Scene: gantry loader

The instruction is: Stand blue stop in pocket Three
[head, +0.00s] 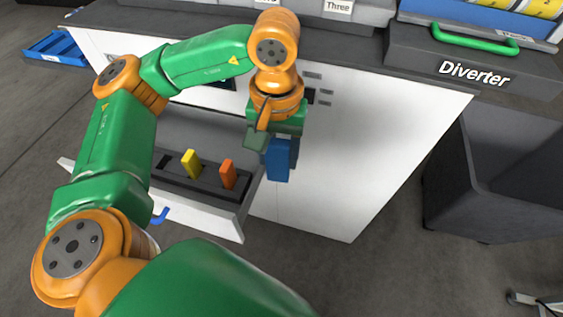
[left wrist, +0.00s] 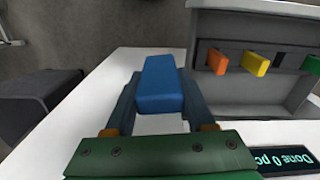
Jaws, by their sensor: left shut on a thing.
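The blue stop (head: 278,160) is a blue block held by my left gripper (head: 274,150), in front of the white cabinet and to the right of the open drawer. The left wrist view shows the blue stop (left wrist: 161,84) between the two fingers of the left gripper (left wrist: 160,92), which is shut on it. The label Three (head: 338,6) is on a grey unit at the top edge of the head view. The pocket itself is cut off or hidden there. My right gripper is not in view.
The open drawer (head: 238,228) holds a yellow block (head: 191,163) and an orange block (head: 228,175); a green block (left wrist: 311,65) shows in the left wrist view. The Diverter box (head: 475,72) with a green handle stands at the right. A dark bin (head: 500,190) stands right of the cabinet.

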